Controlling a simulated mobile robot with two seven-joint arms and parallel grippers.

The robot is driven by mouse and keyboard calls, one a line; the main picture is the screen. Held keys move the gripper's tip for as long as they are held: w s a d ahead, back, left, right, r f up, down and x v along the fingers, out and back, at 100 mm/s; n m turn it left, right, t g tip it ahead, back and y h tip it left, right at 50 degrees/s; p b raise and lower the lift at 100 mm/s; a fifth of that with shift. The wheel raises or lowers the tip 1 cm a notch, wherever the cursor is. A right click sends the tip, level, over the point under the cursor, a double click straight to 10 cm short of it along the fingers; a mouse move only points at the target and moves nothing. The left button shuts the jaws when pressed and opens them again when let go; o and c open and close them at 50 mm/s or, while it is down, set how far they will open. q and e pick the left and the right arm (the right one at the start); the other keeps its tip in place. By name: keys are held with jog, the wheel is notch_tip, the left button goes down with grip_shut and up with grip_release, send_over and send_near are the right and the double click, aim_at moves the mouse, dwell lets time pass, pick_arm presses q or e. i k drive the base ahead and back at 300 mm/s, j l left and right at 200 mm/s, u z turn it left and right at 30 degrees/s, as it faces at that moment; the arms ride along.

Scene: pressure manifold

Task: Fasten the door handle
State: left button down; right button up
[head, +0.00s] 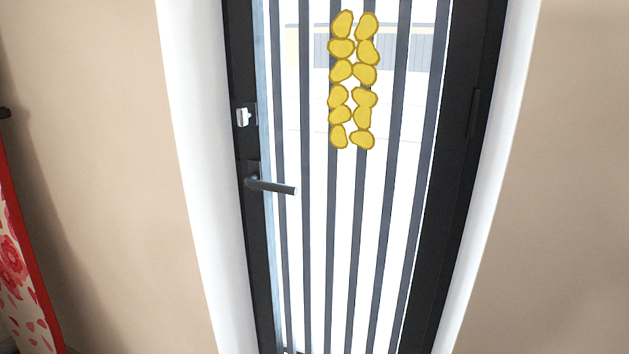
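A dark door handle (272,187) is on the left side of a black-framed barred door (467,130) in the head view. Its lever points to the right and tilts slightly down from its mounting plate. Above the handle, a small white lock knob (243,117) sits on the same door stile. The door appears closed in its frame. Neither of my grippers shows in the head view.
Yellow rounded decorations (341,71) hang in two columns on the upper bars. White door surrounds and beige walls (90,120) stand on both sides. A red floral cloth (14,265) is at the lower left. No obstacle shows in front of the handle.

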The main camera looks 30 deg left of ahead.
aim_at(250, 181)
jog(key=u, duration=1.25)
